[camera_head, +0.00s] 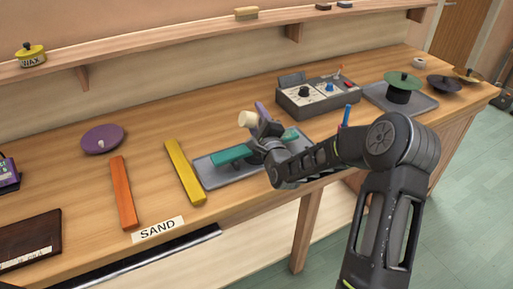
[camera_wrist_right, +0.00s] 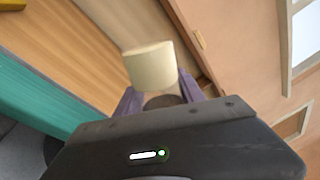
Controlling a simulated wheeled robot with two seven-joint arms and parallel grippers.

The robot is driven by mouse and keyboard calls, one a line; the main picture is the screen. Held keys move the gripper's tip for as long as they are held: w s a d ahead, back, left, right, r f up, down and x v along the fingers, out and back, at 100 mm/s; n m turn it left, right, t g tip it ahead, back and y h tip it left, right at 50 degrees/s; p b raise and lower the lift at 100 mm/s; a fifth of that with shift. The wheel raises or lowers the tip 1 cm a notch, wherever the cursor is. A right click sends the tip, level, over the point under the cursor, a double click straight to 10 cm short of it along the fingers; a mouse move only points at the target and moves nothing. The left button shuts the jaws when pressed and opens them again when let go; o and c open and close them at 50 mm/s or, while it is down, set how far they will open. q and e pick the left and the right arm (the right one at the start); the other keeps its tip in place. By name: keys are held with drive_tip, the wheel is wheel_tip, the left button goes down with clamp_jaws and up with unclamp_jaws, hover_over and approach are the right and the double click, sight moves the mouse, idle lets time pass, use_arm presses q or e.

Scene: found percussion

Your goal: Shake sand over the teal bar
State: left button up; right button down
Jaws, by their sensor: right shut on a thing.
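The teal bar (camera_head: 232,153) lies on a grey tray (camera_head: 216,180) near the middle of the bench, partly hidden by my right arm. It also shows along the left edge of the wrist view (camera_wrist_right: 38,98). My right gripper (camera_head: 260,124), with purple fingers, is shut on a cream-capped shaker (camera_head: 247,119). It holds the shaker raised above the tray and the teal bar. In the wrist view the shaker's cream end (camera_wrist_right: 149,66) shows beyond the fingers, and its lower part is hidden. No falling sand can be made out. My left gripper is not in view.
A yellow bar (camera_head: 185,171) and an orange bar (camera_head: 123,192) lie left of the tray, with a SAND label (camera_head: 158,229) at the front edge. A grey control box (camera_head: 318,97) stands behind. A green disc (camera_head: 402,81) stands at right.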

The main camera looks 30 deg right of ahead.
drive_tip(key=shift+a, duration=0.1)
drive_tip(key=a+b, duration=0.2)
drive_tip(key=a, duration=0.5)
drive_tip(key=shift+a+b, duration=0.35)
drive_tip(key=shift+b, duration=0.05)
idle(0.5)
drive_tip(key=shift+w, duration=0.1)
wheel_tip(320, 180, up, 3)
drive_tip(key=n+b, duration=0.2)
drive_tip(key=n, duration=0.4)
drive_tip(key=n+y+b, duration=0.1)
drive_tip(key=n+b, duration=0.2)
drive_tip(key=n, duration=0.3)
drive_tip(key=shift+n+y, duration=0.3)
drive_tip(key=shift+r, duration=0.1)
